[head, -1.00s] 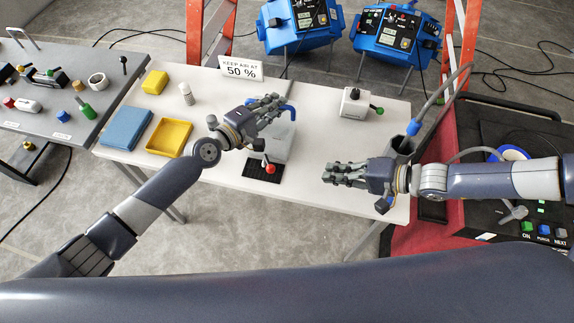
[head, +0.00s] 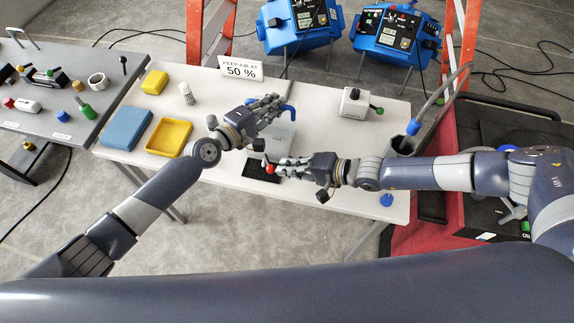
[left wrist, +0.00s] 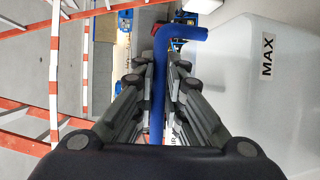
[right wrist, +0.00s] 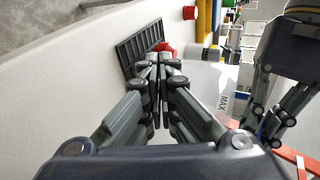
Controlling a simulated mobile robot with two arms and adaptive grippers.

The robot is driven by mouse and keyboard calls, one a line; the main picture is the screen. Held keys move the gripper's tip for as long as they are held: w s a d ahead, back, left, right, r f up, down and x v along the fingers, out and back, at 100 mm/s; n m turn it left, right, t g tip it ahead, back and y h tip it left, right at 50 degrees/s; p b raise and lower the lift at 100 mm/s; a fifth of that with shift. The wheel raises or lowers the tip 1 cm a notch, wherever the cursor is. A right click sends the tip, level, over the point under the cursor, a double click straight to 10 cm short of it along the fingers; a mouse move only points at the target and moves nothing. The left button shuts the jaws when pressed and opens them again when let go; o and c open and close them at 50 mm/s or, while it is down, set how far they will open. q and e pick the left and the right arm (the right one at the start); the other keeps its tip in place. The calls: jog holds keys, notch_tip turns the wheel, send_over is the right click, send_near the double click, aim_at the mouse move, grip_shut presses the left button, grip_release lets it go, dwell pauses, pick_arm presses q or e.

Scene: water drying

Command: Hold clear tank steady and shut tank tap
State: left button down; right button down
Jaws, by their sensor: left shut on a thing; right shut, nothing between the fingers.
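The clear tank (head: 284,137) stands on the white table, partly hidden by both hands. It shows with its MAX label in the left wrist view (left wrist: 260,100). My left gripper (head: 277,108) is shut on the blue pipe (left wrist: 158,95) at the tank's top. The red tap (head: 269,168) is low on the tank's near side, above a black grated tray (right wrist: 137,50). My right gripper (head: 275,163) is shut and empty, its fingertips close to the tap. In the right wrist view the fingertips partly cover the tap (right wrist: 165,48); I cannot tell whether they touch it.
A sign (head: 240,69) stands behind. The front right is mostly clear.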

jog(key=shift+s+a, duration=0.6)
jog(key=shift+a, duration=0.25)
dwell(0.8)
jog(key=shift+s+a, duration=0.45)
jog(key=shift+a, duration=0.3)
jog(key=shift+s+a, duration=0.25)
jog(key=shift+a, duration=1.9)
jog(key=shift+w, duration=0.1)
jog(key=shift+d, duration=0.1)
jog(key=shift+w+d, duration=0.55)
jog(key=shift+w, duration=0.05)
jog(key=shift+s, duration=0.1)
